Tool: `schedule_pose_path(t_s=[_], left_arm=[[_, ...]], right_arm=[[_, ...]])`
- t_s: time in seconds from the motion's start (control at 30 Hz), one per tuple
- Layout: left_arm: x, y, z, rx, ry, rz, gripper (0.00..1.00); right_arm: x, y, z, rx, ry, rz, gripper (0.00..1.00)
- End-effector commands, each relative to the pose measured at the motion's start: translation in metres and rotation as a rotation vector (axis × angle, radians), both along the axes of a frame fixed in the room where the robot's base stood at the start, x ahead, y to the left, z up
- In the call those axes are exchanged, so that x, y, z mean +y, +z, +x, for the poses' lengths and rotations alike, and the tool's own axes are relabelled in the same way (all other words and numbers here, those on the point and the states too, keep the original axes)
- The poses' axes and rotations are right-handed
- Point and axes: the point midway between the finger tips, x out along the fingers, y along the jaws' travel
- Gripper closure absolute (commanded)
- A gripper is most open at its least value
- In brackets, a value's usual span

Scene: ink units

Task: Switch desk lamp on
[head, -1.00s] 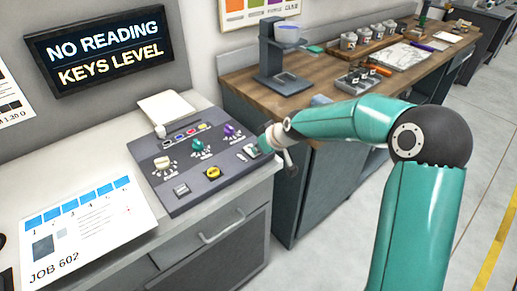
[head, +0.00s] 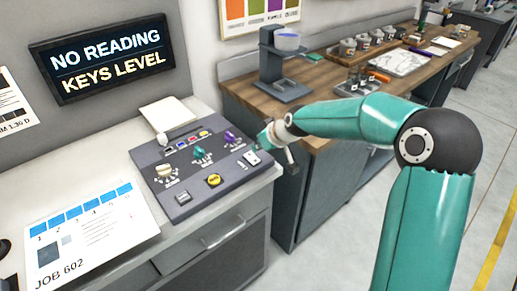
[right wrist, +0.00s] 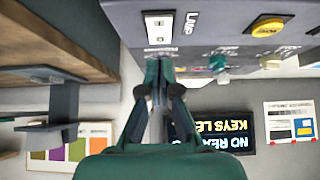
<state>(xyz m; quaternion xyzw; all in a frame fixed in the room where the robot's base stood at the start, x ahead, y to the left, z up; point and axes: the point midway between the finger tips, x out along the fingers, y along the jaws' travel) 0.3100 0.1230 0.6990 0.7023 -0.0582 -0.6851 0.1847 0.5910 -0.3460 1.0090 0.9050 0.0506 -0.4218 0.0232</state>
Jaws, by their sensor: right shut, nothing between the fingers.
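The lamp switch (head: 251,158) is a small pale plate at the right end of the grey control panel (head: 180,207). In the right wrist view the switch (right wrist: 159,28) shows upside down, with a LAMP label beside it. My right gripper (head: 264,138) is at the panel's right end, just beyond the switch. In the wrist view its closed fingertips (right wrist: 160,62) are close to the switch plate, with nothing held. I cannot tell whether they touch it, nor the rocker's position. I cannot make out a desk lamp. My left gripper is out of view.
The panel also carries a yellow button (head: 214,180), a green knob (head: 199,153), a purple knob (head: 229,137) and a cream knob (head: 164,171). A job sheet (head: 85,235) lies left. A wooden bench (head: 310,80) with a dark stand (head: 275,70) is behind my right arm.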

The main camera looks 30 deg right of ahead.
Motion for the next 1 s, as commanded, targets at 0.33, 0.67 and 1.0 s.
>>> schedule_pose_path(t_s=[0.33, 0.67, 1.0], left_arm=[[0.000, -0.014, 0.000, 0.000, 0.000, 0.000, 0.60], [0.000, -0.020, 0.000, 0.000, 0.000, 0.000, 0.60], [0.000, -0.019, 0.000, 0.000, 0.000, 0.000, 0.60]], right_arm=[[-0.006, 0.049, -0.050, -0.005, -0.001, -0.002, 1.00], [-0.008, 0.072, -0.078, -0.001, 0.000, 0.000, 1.00], [-0.009, 0.073, -0.079, 0.000, 0.001, 0.000, 1.00]])
